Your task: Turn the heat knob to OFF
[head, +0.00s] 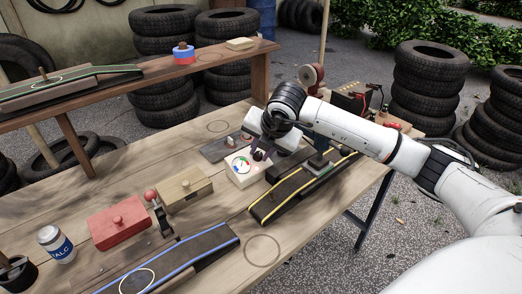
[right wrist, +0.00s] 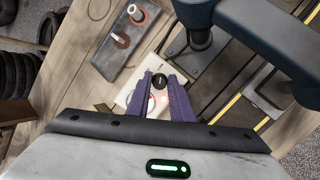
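A white box (head: 239,170) with a round coloured dial stands on the workbench near the middle of the head view. Its dark knob (right wrist: 160,81) shows in the right wrist view, and part of the dial shows between the fingers. My right gripper (head: 262,150) reaches down over the box's right side. In the right wrist view its two purple fingers (right wrist: 160,84) are apart, with the knob between or just beyond their tips. I cannot tell whether they touch it. The knob's pointer and any OFF mark are too small to read. My left gripper is not in view.
A wooden box (head: 184,188), a red box (head: 118,222) and a blue-edged ramp (head: 185,262) lie toward the front left.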

